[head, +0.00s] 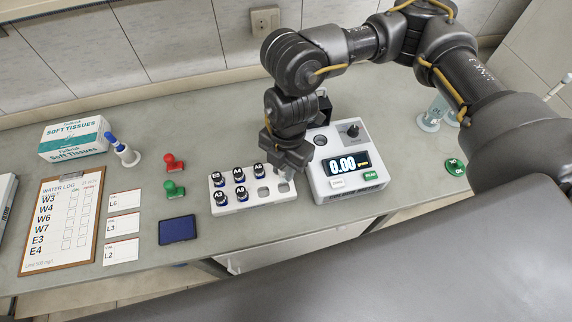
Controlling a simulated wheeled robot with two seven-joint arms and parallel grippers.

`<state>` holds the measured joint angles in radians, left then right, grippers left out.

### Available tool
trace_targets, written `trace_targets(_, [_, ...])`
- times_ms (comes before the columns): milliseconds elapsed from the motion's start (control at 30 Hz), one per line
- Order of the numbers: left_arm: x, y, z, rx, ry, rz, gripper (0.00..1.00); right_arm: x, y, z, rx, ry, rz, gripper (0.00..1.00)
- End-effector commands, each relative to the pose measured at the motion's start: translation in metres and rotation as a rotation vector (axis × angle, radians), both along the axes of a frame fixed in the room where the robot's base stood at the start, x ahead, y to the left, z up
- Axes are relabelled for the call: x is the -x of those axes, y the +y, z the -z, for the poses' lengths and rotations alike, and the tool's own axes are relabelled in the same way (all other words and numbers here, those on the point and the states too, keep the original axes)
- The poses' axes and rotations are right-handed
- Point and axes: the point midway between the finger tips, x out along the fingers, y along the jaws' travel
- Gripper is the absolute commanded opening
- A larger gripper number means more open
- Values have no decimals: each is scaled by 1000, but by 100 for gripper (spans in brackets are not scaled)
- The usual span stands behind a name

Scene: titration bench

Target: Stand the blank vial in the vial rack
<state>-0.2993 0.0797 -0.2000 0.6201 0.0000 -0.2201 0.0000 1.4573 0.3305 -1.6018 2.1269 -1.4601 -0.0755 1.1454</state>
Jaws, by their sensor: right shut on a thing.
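The white vial rack (276,203) stands on the bench left of the titration device. Several dark-capped vials sit in its left and middle holes, with labels such as E3, A4, A6, A3 and A9. The holes at its right end look empty. My right gripper (286,172) points down over the rack's back right end, close to the device. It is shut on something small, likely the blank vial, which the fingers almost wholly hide. I cannot tell whether it touches the rack. My left gripper is out of view.
The titration device (346,190) reads 0.00 just right of the rack. Red (174,163) and green (172,189) stamps and a blue pad (177,229) lie left. Further left are label cards (123,223), a clipboard (62,220) and a tissue box (73,139). Glassware (430,119) stands back right.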

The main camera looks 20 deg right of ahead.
Motion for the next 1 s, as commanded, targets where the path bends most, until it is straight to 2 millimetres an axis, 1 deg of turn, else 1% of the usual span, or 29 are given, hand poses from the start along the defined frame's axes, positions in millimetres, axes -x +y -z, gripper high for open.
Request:
trace_targets(500, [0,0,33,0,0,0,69,0,0,36,0,0,3,2])
trace_targets(633, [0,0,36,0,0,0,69,0,0,39,0,0,3,2])
trace_targets(1000, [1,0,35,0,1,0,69,0,0,38,0,0,3,2])
